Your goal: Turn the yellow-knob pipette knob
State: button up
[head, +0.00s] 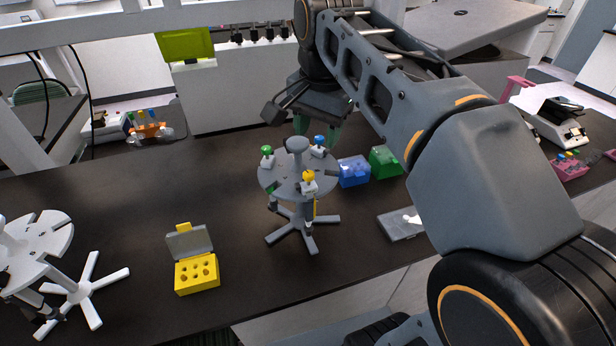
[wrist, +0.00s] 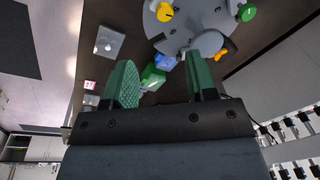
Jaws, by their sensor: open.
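The pipette with the yellow knob (head: 309,176) hangs on the near right side of a grey round stand (head: 272,181). Its yellow knob also shows at the top of the wrist view (wrist: 166,12). My gripper (head: 317,128) is open and empty, at the far side of the stand, behind the yellow knob and apart from it. In the wrist view its two green fingers (wrist: 159,62) are spread, with the stand's disc (wrist: 183,25) beyond them. A green knob (head: 267,150) and a blue knob (head: 319,141) are on the same stand.
A blue box (head: 354,172) and a green box (head: 385,160) stand right of the stand. An open yellow tube box (head: 197,275) is at the front left. A second, white stand (head: 35,240) is at the far left. The dark bench between is clear.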

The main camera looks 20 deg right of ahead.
aim_at(308, 173)
jog(key=f+m+b, duration=0.1)
jog(key=f, duration=0.2)
jog(key=w+a+f+m+g+b, duration=0.1)
jog(key=f, duration=0.3)
jog(key=f+m+b, duration=0.1)
jog(key=f, duration=0.2)
jog(key=shift+w+a+f+m, duration=0.15)
jog(key=shift+w+m, duration=0.15)
jog(key=shift+m, duration=0.1)
jog(key=shift+c, duration=0.5)
jog(key=c, duration=0.9)
jog(key=shift+o, duration=0.2)
